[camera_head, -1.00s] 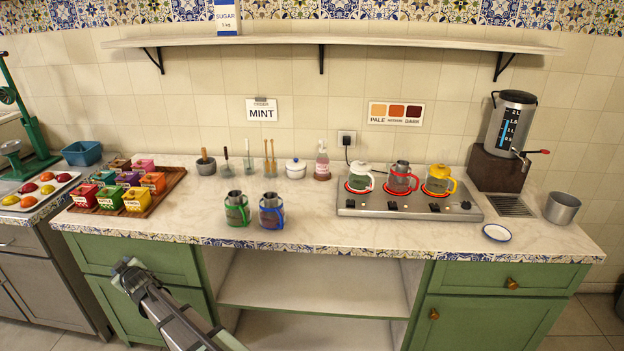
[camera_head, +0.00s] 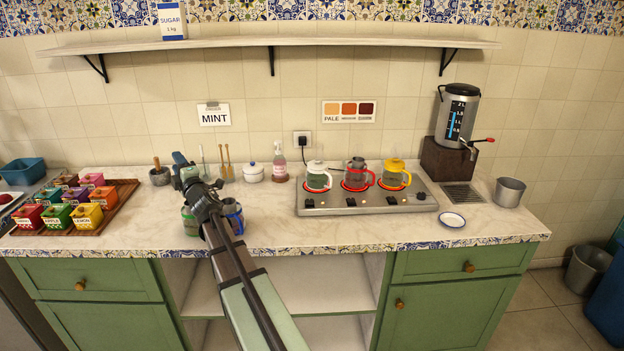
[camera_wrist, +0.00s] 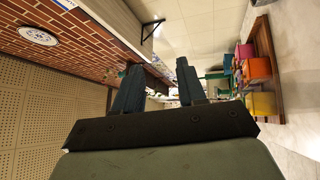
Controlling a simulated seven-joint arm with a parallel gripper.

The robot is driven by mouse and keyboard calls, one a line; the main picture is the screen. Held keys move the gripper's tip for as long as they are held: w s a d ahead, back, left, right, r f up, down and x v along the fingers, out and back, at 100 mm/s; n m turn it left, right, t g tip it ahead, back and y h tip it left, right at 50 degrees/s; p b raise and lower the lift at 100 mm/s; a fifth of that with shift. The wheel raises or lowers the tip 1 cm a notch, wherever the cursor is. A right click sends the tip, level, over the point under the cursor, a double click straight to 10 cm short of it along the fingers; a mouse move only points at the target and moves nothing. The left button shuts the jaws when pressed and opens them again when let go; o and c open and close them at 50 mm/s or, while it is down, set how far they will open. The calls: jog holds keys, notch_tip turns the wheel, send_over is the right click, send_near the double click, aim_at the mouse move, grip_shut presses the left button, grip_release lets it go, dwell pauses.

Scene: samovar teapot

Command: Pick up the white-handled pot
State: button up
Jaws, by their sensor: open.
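The white-handled pot cannot be made out there.
A green-handled pot (camera_head: 188,218) and a blue-handled pot (camera_head: 233,216) stand beside my arm, partly hidden. A tray of colored boxes (camera_head: 122,200) is at left. A sugar bowl (camera_head: 253,173) and pink bottle (camera_head: 280,163) stand behind. Bare counter (camera_head: 275,225) lies left of the stove.

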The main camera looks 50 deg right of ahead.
jog(key=s+d+f+n+g+h, duration=0.25)
jog(key=s+d+f, duration=0.25)
jog(key=s+d, duration=0.5)
jog(key=n+g+h, duration=0.5)
jog(key=n+h, duration=0.2)
jog(key=n, duration=0.2)
send_near(331, 184)
jog(key=x, duration=0.3)
jog(key=shift+w+d, duration=0.1)
jog(key=shift+d, duration=0.05)
jog(key=shift+x, duration=2.9)
jog(key=shift+r, duration=0.1)
jog(key=shift+c, duration=0.2)
grip_shut()
